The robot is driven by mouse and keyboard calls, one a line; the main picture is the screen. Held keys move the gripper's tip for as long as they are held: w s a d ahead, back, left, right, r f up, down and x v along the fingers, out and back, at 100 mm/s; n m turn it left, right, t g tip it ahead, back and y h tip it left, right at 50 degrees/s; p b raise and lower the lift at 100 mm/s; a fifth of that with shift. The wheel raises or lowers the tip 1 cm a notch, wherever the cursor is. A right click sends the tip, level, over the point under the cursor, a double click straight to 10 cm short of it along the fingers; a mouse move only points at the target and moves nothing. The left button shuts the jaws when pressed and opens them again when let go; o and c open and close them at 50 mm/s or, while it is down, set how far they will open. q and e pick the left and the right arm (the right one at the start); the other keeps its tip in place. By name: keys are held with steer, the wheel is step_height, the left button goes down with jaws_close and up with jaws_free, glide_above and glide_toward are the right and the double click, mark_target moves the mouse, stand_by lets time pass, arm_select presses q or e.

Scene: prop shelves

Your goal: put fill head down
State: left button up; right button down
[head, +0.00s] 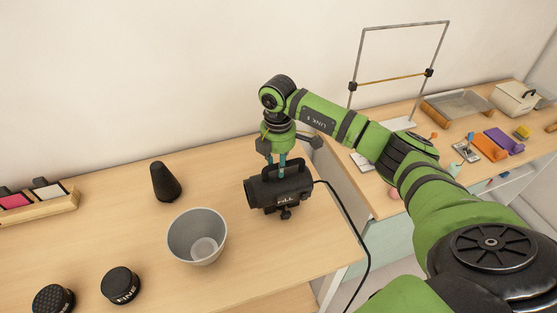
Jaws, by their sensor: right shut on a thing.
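The fill head (280,194) is a black lamp body with "FILL" on its side, a handle on top and a black cable. It is at the right part of the near wooden table. My right gripper (281,169) comes down from above and is shut on the fill head's top handle. The head is upright, with its front facing left. I cannot tell if its underside touches the tabletop. My left gripper is out of view.
A grey bucket (184,246) and a black cone (164,182) stand left of the fill head. Round black pieces (120,286) lie at the front left, and a wooden rack (38,206) stands at far left. A second table (375,195) with tools is at right.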

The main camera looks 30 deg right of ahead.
steer(key=c, duration=1)
jaws_free()
steer(key=shift+a, duration=0.1)
steer(key=shift+r, duration=0.1)
step_height(320, 180, up, 12)
steer(key=b, duration=0.3)
